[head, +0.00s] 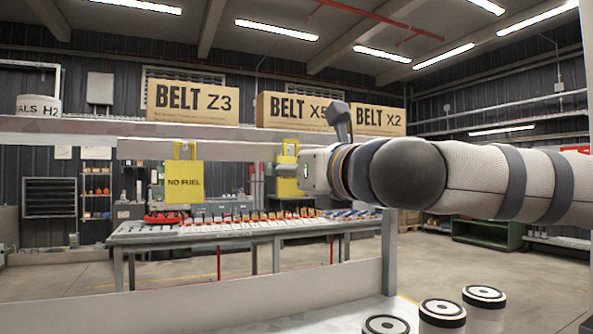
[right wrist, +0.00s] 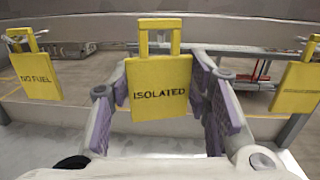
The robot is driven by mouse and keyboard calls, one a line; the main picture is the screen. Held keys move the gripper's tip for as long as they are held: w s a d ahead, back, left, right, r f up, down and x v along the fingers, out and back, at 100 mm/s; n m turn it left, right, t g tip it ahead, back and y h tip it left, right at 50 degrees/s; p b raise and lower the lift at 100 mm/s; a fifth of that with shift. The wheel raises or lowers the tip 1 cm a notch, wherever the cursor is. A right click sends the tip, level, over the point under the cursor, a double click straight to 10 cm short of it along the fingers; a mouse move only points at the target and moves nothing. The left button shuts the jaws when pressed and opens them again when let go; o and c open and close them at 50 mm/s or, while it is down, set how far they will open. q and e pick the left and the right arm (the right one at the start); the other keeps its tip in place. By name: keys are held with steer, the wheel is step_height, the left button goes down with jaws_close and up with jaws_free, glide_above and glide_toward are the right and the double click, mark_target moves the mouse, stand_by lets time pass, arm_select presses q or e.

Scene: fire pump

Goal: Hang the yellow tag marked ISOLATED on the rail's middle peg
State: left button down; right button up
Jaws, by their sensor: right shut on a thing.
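The yellow ISOLATED tag (right wrist: 160,88) is upright in the middle of the right wrist view, its loop handle at the top. My right gripper (right wrist: 162,78) is shut on it, with purple finger pads at its two side edges. In the head view my right gripper (head: 304,172) is partly hidden by its own arm, and part of the yellow tag (head: 286,186) shows at its left. The rail (head: 232,151) runs behind the tag. I cannot tell whether a peg passes through the tag's handle. My left gripper is out of view.
A yellow NO FUEL tag (head: 184,182) hangs from the rail at the left, also in the right wrist view (right wrist: 36,78). Another yellow tag (right wrist: 298,88) hangs at the right. Boxes (head: 193,102) stand above the rail. A long table (head: 170,236) stands behind.

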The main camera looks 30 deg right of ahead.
steer(key=shift+w+d+f+b, duration=0.1)
steer(key=shift+w+f+b, duration=0.1)
steer(key=shift+w, duration=0.6)
steer(key=shift+w+f+b, duration=0.1)
steer(key=shift+w+b, duration=0.1)
steer(key=shift+w, duration=0.55)
steer(key=o, duration=1.4)
steer(key=s, duration=1.2)
steer(key=shift+d+f, duration=0.2)
steer(key=shift+f, duration=0.05)
